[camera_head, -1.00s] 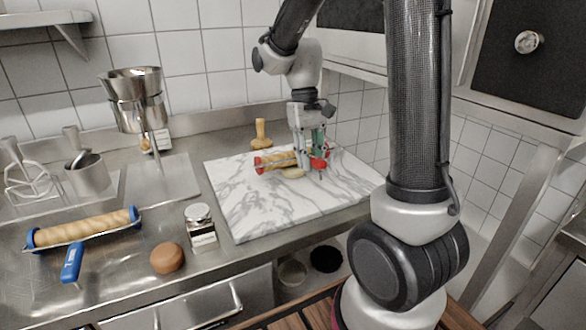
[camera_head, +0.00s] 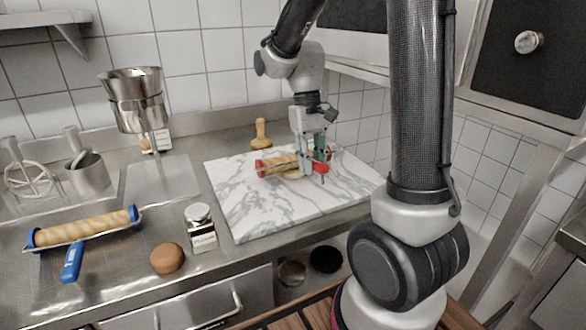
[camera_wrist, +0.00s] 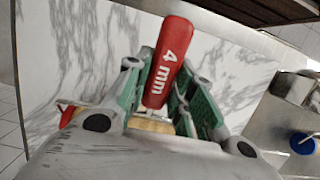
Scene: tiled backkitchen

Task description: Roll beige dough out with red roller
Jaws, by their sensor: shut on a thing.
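The red roller (camera_head: 264,167) has a wooden barrel with red ends, and it lies over the white marble board. My gripper (camera_head: 318,170) is shut on the roller near its red handle. In the wrist view the red handle (camera_wrist: 169,62), marked "4 mm", sticks out between the green-padded fingers of my gripper (camera_wrist: 165,108). The beige dough (camera_head: 292,175) is a pale piece on the board under the roller, mostly hidden by the roller and my fingers. I cannot tell whether the roller presses on it.
The marble board (camera_head: 245,215) has free room at its front and left. A wooden stamp (camera_head: 260,135) stands behind it. A blue-ended roller (camera_head: 85,228), a brown dough ball (camera_head: 167,258) and a jar (camera_head: 201,230) stand to the left. A metal funnel (camera_head: 135,95) is at the back.

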